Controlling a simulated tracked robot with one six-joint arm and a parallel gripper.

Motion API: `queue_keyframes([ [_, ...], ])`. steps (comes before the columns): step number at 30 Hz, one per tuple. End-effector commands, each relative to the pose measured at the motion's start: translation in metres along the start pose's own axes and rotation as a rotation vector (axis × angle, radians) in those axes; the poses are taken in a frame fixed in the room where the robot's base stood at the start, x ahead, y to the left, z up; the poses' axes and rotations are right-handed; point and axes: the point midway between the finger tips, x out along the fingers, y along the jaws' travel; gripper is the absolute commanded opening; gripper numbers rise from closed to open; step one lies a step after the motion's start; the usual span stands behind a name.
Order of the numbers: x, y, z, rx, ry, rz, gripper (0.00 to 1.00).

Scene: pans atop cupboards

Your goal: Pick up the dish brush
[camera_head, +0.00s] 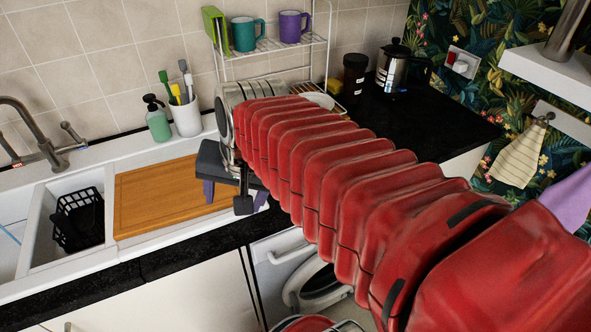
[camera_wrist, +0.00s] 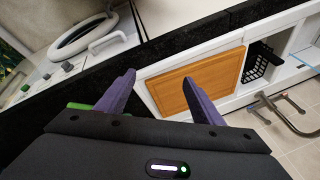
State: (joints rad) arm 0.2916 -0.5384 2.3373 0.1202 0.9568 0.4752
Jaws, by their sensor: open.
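A white cup (camera_head: 186,118) stands on the sink's back ledge in the head view. It holds several brush-like tools, including a green-headed one (camera_head: 164,77) and a grey-headed one (camera_head: 188,84). I cannot tell for certain which is the dish brush. My gripper (camera_head: 235,194) is open, with purple fingers, in front of the cup and to its right, above the counter's front part. In the wrist view my gripper's fingers (camera_wrist: 159,78) are spread with nothing seen between them. A green strip (camera_wrist: 79,106) shows beside the left finger; I cannot tell what it is.
A wooden board (camera_head: 150,197) lies by the sink basin with a black basket (camera_head: 78,218). A green soap bottle (camera_head: 157,120) stands left of the cup. A wire rack (camera_head: 275,45) with mugs is behind my arm. A washing machine (camera_head: 290,265) is below the counter.

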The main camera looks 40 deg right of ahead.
Motion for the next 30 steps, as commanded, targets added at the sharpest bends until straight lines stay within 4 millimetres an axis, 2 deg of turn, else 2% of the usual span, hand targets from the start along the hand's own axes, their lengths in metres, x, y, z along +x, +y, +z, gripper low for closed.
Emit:
queue_keyframes([
  [1,0.002,0.006,-0.014,0.112,-0.007,0.01,0.61],
  [11,0.011,0.05,-0.092,0.881,-0.046,0.044,0.61],
  [17,0.016,0.092,-0.139,1.347,-0.062,0.055,0.61],
  [21,0.02,0.128,-0.169,1.671,-0.073,0.058,0.61],
  [27,0.022,0.174,-0.197,2.032,-0.091,0.053,0.61],
  [30,0.023,0.185,-0.203,2.119,-0.095,0.052,0.61],
])
